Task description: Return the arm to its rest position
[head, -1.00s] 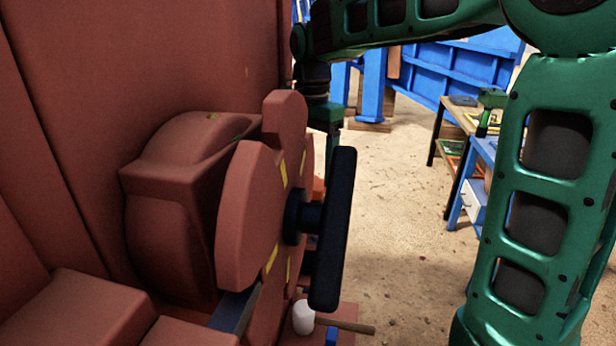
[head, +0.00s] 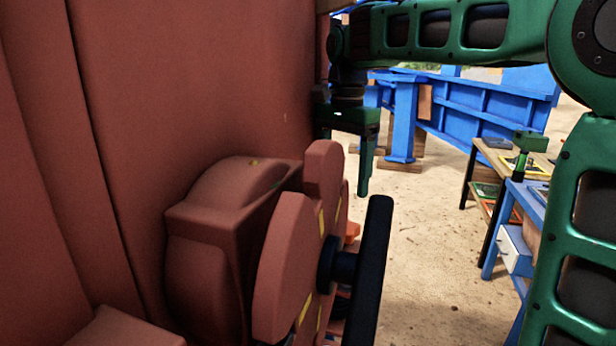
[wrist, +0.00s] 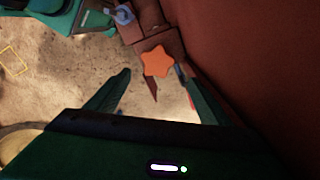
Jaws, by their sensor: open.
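My gripper (head: 347,150) hangs pointing down from my green arm, beyond and above the red flywheel in the head view. One finger shows clearly there; the other is hard to make out. In the wrist view my gripper (wrist: 160,100) has its two fingers wide apart with nothing between them near the tips. The red flywheel (head: 290,265) with its dark handle bar (head: 370,270) stands on the side of the red crusher body (head: 190,90). An orange star-shaped knob (wrist: 157,62) lies beyond the fingertips in the wrist view.
The tall red crusher wall fills the left side, close to my gripper. A workbench (head: 520,185) with items on it stands at the right. Blue steel structures (head: 460,105) stand at the back. Bare sandy floor (head: 430,240) lies between the crusher and the bench.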

